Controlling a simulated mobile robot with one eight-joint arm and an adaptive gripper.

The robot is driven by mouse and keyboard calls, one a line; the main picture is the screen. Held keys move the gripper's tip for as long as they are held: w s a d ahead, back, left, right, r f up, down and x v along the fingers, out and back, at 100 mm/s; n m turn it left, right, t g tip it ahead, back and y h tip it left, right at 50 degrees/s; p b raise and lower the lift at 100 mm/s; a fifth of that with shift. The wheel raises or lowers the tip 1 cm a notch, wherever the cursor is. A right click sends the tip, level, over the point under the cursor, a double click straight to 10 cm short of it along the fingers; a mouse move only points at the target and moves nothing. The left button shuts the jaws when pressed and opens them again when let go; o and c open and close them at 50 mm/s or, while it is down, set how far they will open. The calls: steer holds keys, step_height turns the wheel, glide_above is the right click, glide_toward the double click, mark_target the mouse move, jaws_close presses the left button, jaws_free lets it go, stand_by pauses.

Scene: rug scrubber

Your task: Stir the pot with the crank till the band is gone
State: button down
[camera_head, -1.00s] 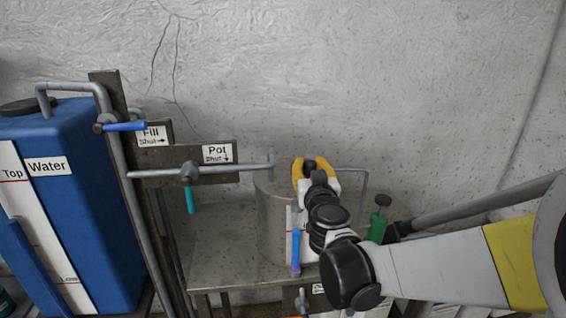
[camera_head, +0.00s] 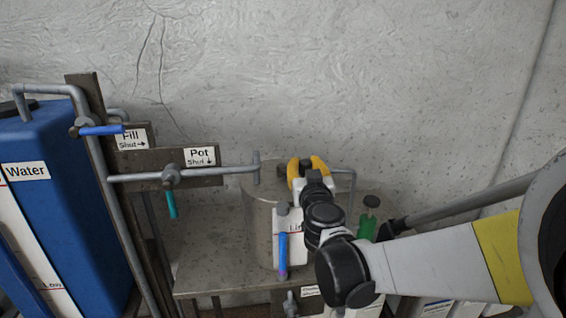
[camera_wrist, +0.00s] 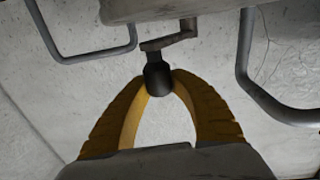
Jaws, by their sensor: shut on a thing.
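The pot (camera_head: 257,215) is a grey metal cylinder standing on a metal shelf. A white label strip with a red line (camera_head: 289,238) is on its front, partly hidden by my arm. My gripper (camera_head: 307,165) has yellow fingers and is at the pot's top. In the wrist view my gripper (camera_wrist: 158,80) is shut on the crank's dark knob (camera_wrist: 158,77). The crank's bent grey arm (camera_wrist: 170,42) runs from the knob up to a shaft.
A blue water tank (camera_head: 50,180) stands at left. A pipe with a teal-handled valve (camera_head: 171,200) reaches the pot beside the "Pot" sign (camera_head: 199,157). A blue lever (camera_head: 283,252) hangs before the pot. A green bottle (camera_head: 368,225) stands right, near my arm.

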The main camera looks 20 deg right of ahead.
steer(key=shift+s+d, duration=0.1)
steer(key=c, duration=1.3)
jaws_free()
steer(key=shift+o, duration=1.1)
steer(key=shift+s+d, duration=0.1)
steer(key=shift+d, duration=0.05)
steer(key=v, duration=1.2)
steer(key=shift+r, duration=0.1)
